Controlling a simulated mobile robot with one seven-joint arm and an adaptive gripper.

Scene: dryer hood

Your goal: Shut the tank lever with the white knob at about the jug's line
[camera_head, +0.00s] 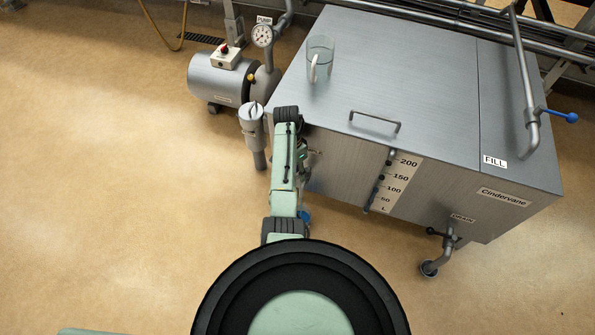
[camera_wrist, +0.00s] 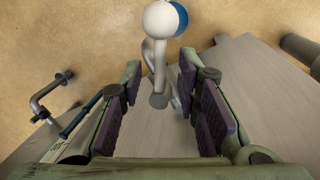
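In the wrist view a white ball knob (camera_wrist: 158,18) sits at the end of a pale lever (camera_wrist: 160,58), which runs down the picture to a grey round end (camera_wrist: 158,101). The lever stands between the fingers of my gripper (camera_wrist: 160,82), which are spread apart with a gap on both sides. The knob lies beyond the fingertips. In the head view my arm hides the lever and most of the gripper beside the left end of the grey tank (camera_head: 430,75). A clear jug (camera_head: 320,60) stands upright on the tank lid, near its left edge.
A blue round part (camera_wrist: 181,18) shows behind the knob. A pump (camera_head: 222,78) and a grey cylinder (camera_head: 252,125) stand left. The floor (camera_head: 110,180) is clear at left.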

